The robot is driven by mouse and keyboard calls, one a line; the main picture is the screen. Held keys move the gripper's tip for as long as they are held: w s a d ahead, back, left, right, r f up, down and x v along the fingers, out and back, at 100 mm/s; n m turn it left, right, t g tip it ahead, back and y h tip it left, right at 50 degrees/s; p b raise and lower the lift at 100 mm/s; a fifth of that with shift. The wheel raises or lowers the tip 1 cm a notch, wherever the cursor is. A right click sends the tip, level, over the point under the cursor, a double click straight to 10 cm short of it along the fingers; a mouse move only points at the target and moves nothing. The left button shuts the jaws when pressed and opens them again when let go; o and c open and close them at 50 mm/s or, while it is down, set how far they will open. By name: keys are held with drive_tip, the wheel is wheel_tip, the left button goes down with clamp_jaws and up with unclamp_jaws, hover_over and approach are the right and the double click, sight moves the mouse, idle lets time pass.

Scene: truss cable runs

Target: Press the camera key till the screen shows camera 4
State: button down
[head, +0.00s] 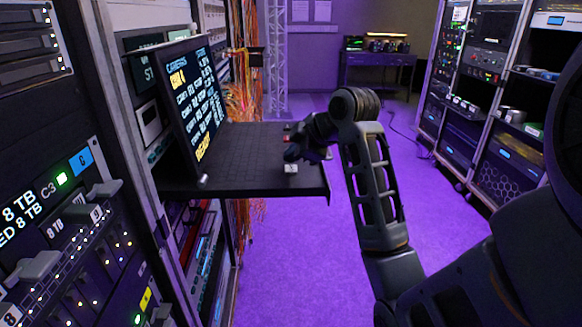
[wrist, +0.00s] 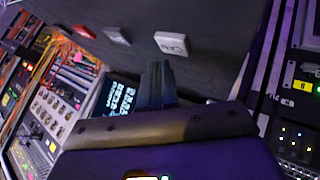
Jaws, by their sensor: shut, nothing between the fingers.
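The screen (head: 197,100) stands tilted at the left of a black shelf. Its yellow upper line looks like "CAM 4", with white rows below and a yellow "READY" at the bottom. The white camera key (head: 290,169) is near the shelf's right edge; in the wrist view it is marked "CAM" (wrist: 171,43). My gripper (head: 292,155) is shut and empty, just above and behind this key in the head view. In the wrist view its fingertips (wrist: 158,68) are close beside the key. I cannot tell whether they touch it.
A grey key (wrist: 116,35) and a red key (wrist: 84,31) sit in a row with the camera key. The black shelf (head: 240,150) is otherwise mostly bare. Equipment racks line the left and the right (head: 485,90). Purple floor (head: 300,270) is open between them.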

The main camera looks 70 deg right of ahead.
sight(294, 170)
wheel_tip(294, 170, up, 5)
drive_tip(key=p, duration=0.4)
drive_tip(key=shift+p, duration=0.3)
idle(2.5)
